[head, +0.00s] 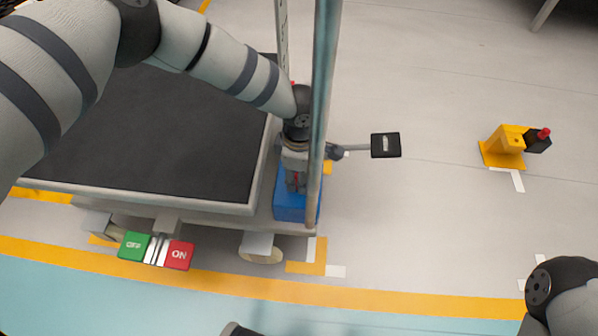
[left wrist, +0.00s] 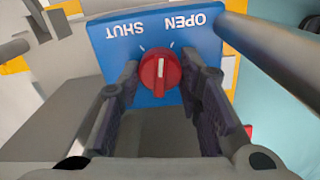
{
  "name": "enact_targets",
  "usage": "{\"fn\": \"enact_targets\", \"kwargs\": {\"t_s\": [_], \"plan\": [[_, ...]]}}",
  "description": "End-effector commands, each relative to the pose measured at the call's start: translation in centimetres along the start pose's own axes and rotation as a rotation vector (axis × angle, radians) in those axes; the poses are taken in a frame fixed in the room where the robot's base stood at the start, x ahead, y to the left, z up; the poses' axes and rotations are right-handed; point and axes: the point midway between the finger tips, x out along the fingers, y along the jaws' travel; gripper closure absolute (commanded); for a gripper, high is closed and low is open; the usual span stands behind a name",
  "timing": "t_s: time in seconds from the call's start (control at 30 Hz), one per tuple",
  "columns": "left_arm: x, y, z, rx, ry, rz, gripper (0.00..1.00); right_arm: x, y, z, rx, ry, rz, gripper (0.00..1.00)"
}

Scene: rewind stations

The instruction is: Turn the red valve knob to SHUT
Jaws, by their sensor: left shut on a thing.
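The red valve knob (left wrist: 160,78) sits on a blue panel (left wrist: 110,45) lettered OPEN and SHUT, which appear upside down in the left wrist view. The white line on the knob runs nearly straight up and down in that view, between the two words. My left gripper (left wrist: 161,82) is shut on the knob, one finger on each side of it. In the head view my left gripper (head: 295,180) reaches down to the blue box (head: 292,207), partly behind a pole, and mostly hides the knob.
An upright pole (head: 323,90) stands close to my left gripper. A cart with a dark top (head: 170,130) lies left of it. Green OFF and red ON plates (head: 178,255) are at the cart's front.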

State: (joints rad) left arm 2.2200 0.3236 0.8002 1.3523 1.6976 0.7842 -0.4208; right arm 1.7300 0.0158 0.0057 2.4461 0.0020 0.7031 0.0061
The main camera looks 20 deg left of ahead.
Motion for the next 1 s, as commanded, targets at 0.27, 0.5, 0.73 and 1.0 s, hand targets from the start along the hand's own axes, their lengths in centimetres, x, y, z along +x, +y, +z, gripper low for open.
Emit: {"fn": "enact_targets", "kwargs": {"t_s": [0.27, 0.5, 0.73, 1.0], "plan": [[-0.2, 0.0, 0.0, -0.261, -0.001, 0.000, 0.96, -0.8, 0.1, 0.4, 0.001, 0.013, 0.000, 1.00], [-0.2, 0.0, 0.1, -0.479, -0.002, 0.001, 0.96, -1.4, 0.1, 0.7, 0.002, 0.022, 0.000, 1.00], [-0.1, 0.0, 0.1, -0.647, -0.003, 0.000, 0.96, -1.8, 0.2, 0.8, 0.003, 0.029, 0.001, 1.00], [-0.1, 0.0, 0.1, -0.770, -0.002, 0.000, 0.96, -2.1, 0.2, 1.0, 0.004, 0.034, 0.001, 1.00]]}}
